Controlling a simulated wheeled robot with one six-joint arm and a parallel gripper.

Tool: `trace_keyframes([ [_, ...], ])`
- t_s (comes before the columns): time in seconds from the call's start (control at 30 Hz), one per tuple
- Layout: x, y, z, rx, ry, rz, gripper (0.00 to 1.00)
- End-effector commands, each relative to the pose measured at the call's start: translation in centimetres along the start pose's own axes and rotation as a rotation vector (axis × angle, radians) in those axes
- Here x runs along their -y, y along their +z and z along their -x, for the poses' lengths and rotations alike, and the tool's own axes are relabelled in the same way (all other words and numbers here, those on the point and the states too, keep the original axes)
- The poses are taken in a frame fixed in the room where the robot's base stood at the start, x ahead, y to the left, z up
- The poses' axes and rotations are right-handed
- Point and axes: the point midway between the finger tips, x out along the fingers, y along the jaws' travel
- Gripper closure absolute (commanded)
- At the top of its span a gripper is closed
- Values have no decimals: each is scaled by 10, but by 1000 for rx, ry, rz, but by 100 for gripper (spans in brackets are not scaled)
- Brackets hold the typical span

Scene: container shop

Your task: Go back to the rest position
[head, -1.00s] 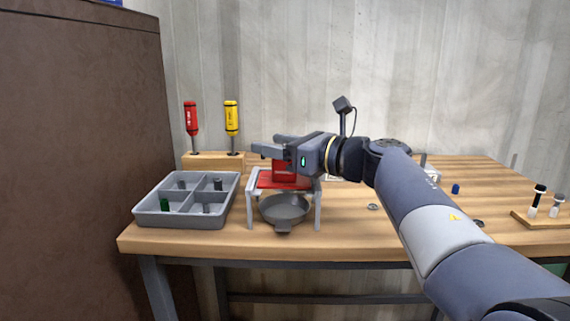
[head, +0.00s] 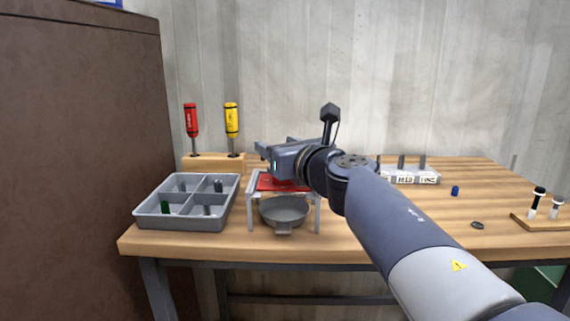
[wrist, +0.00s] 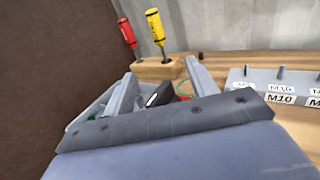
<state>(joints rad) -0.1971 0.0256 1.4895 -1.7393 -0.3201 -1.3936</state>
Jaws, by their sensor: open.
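My gripper (head: 274,148) is open over the small stand with the red top (head: 272,183), left of the middle of the workbench in the head view. In the wrist view its two fingers (wrist: 160,83) stand apart. A dark piece with a light edge (wrist: 158,94) shows between them, and I cannot tell what it is or whether anything touches it. My wrist and forearm cover part of the stand and the bench behind it. A grey round pan (head: 284,211) sits under the stand.
A grey divided tray (head: 187,222) with small parts is left of the stand. Red (head: 191,118) and yellow (head: 232,118) screwdrivers stand in a wooden block (head: 212,162). A labelled rack (head: 412,178) is at the back right. A blue piece (head: 455,190) and a dark ring (head: 477,225) lie on the bench.

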Motion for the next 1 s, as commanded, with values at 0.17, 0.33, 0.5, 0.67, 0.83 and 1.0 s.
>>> trace_keyframes([
  [0.17, 0, 2, 0, 0, -75, 0, 45],
  [0.33, 1, 3, 0, -1, -148, 0, 45],
  [0.5, 3, 1, 0, -2, -198, 1, 45],
  [0.67, 3, 1, 0, 0, -222, 0, 45],
  [0.83, 4, 0, 0, 0, -241, -1, 45],
  [1.0, 4, 0, 0, 0, -243, 0, 45],
])
